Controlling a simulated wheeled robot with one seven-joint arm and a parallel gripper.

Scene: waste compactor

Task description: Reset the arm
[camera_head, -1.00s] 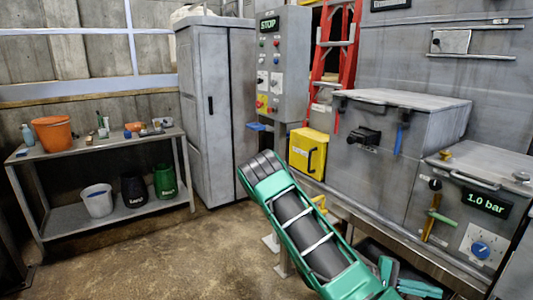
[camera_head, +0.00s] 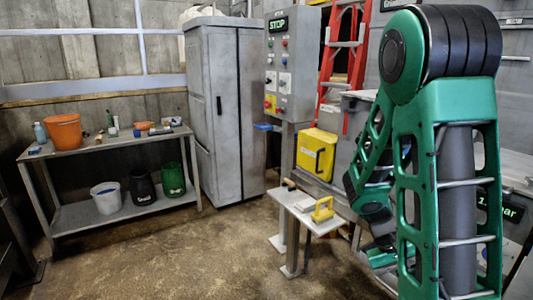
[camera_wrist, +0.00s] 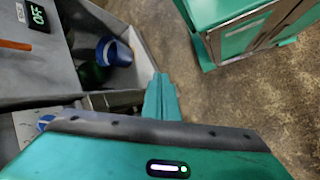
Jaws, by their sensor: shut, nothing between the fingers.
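My green and black arm stands folded up at the right of the head view, close to the camera. Its upright links cover much of the compactor side. In the wrist view, my gripper (camera_wrist: 160,98) shows as teal fingers held together, with nothing between them. It points over the floor, beside an open grey compartment (camera_wrist: 140,48). I see no contact with it. In the head view, the gripper end is low behind my arm links and cannot be made out clearly.
A yellow box (camera_head: 316,153), control panel (camera_head: 292,70), red ladder (camera_head: 347,55), cabinet (camera_head: 222,110) and workbench (camera_head: 105,145) stand behind. A blue item (camera_wrist: 113,50) lies in the compartment. The floor (camera_head: 200,250) is clear.

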